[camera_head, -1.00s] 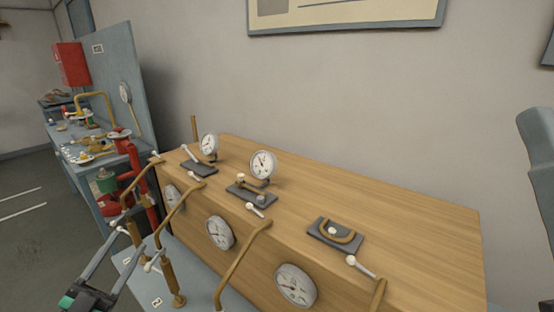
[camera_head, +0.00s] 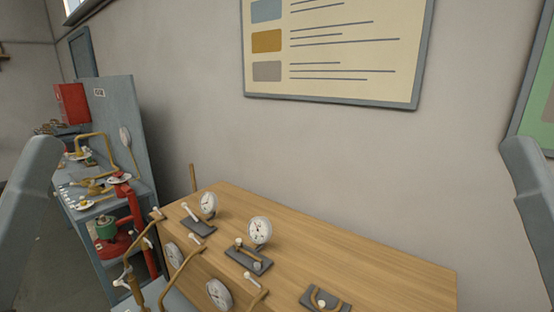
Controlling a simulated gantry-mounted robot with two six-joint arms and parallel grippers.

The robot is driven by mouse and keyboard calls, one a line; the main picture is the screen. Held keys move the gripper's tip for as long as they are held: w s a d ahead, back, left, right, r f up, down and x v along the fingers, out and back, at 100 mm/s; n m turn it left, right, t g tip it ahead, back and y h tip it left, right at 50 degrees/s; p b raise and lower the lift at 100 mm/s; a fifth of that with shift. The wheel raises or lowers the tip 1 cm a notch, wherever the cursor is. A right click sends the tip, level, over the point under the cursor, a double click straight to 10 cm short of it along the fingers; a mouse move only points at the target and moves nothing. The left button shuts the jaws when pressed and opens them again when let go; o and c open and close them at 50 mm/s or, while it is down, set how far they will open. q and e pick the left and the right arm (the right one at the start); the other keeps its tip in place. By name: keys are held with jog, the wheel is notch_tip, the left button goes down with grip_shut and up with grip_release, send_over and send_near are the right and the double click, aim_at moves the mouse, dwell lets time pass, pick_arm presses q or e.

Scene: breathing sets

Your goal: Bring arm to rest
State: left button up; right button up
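My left arm (camera_head: 28,215) shows as a grey link at the left edge. My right arm (camera_head: 534,205) shows as a grey link at the right edge. Neither gripper is in the picture, so what their fingers do is hidden. The wooden bench (camera_head: 370,262) stands in the lower middle with gauges and valves on it. No part of my arms that shows touches the bench.
Round gauges (camera_head: 260,231) stand on the bench top, and another gauge (camera_head: 218,294) sits on its front. Brass pipes (camera_head: 178,255) rise at its front. A grey workbench with a panel (camera_head: 118,130) and red pipework (camera_head: 132,205) stands at the left. A poster (camera_head: 340,50) hangs behind.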

pick_arm(q)
notch_tip(320, 180, up, 29)
jog(key=p, duration=2.6)
pick_arm(e)
notch_tip(320, 180, up, 29)
pick_arm(q)
jog(key=shift+r, duration=0.1)
pick_arm(e)
jog(key=shift+r, duration=0.1)
pick_arm(q)
jog(key=shift+w, duration=0.1)
pick_arm(e)
jog(key=shift+h, duration=0.3)
